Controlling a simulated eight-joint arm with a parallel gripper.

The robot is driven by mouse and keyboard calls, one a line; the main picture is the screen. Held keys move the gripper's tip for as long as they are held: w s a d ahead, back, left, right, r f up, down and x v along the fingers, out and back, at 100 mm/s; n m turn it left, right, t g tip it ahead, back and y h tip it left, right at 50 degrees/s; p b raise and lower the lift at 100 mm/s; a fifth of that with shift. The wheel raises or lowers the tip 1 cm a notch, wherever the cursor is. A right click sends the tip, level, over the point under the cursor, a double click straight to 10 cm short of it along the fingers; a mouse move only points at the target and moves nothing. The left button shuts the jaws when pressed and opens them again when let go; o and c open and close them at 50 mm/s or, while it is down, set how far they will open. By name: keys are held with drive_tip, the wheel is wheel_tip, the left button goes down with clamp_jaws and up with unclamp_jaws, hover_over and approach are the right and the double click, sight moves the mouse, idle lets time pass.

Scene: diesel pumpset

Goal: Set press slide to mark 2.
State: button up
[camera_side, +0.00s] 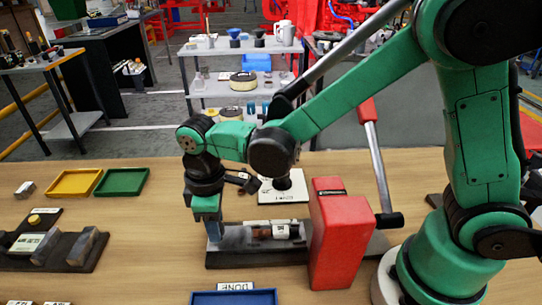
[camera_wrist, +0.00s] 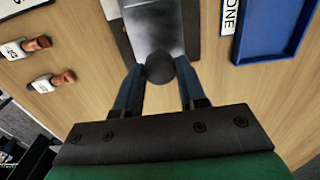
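The red press (camera_side: 338,240) stands on a dark base plate (camera_side: 235,258) on the wooden bench, with a red-tipped lever (camera_side: 375,150) rising behind it. A white and brown part (camera_side: 275,231) lies on the base left of the red body. My gripper (camera_side: 214,236) points down at the left end of the base. In the wrist view, a round dark knob (camera_wrist: 160,68) on a grey metal slide (camera_wrist: 155,25) sits between my blue fingertips. I cannot tell whether the fingers touch it. No slide mark is readable.
A blue tray (camera_side: 235,298) with a DONE label (camera_side: 236,286) lies at the front. Yellow (camera_side: 74,184) and green (camera_side: 122,181) trays lie at the back left. A dark fixture (camera_side: 55,248) lies left. Two labelled parts (camera_wrist: 25,46) lie beside the press in the wrist view.

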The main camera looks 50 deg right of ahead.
clamp_jaws()
idle(1.1)
